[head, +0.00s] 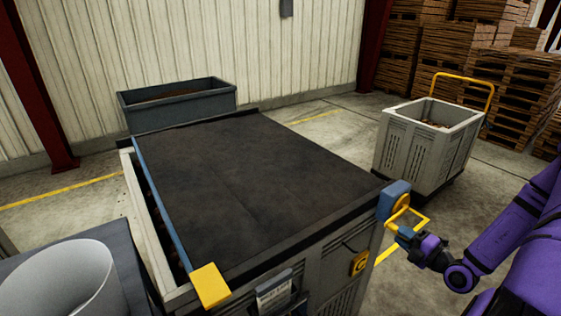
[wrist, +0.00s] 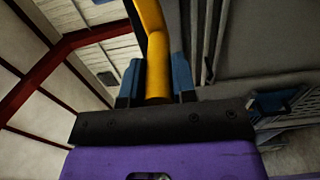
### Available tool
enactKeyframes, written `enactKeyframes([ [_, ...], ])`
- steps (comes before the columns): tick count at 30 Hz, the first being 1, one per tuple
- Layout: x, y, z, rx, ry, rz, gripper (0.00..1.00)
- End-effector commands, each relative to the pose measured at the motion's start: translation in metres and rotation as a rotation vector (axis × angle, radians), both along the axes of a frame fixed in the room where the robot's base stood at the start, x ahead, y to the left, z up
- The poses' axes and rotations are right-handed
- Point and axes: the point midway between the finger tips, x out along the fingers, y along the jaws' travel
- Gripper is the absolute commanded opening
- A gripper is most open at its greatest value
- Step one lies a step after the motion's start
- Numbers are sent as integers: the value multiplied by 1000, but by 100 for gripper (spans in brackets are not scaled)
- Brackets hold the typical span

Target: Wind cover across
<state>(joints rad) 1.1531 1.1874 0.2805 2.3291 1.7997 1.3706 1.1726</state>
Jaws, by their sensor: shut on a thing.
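A dark cover (head: 250,175) lies over most of the grey box (head: 330,275). Its blue leading bar (head: 160,205) runs along the left, with a yellow end piece (head: 210,285) at the near corner. A narrow open strip shows between the bar and the box's left wall. A blue winder housing (head: 393,199) with a yellow crank (head: 408,215) sits at the near right corner. My gripper (head: 408,236) is at the crank. In the wrist view, its blue fingers (wrist: 157,85) are shut around the yellow crank handle (wrist: 158,55).
A grey bin with a yellow handle (head: 425,140) stands at the back right. A dark trough (head: 178,98) stands behind the box. A white round tub (head: 60,280) is at the near left. Stacked pallets (head: 440,50) fill the back right. Floor is clear between box and bin.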

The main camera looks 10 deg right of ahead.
Motion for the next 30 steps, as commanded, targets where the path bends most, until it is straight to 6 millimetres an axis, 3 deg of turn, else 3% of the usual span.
enactKeyframes([
  [1,10,4,-3,1,-16,11,5],
  [11,12,-2,-23,-1,-17,10,5],
  [30,27,-36,-65,-1,-19,9,5],
])
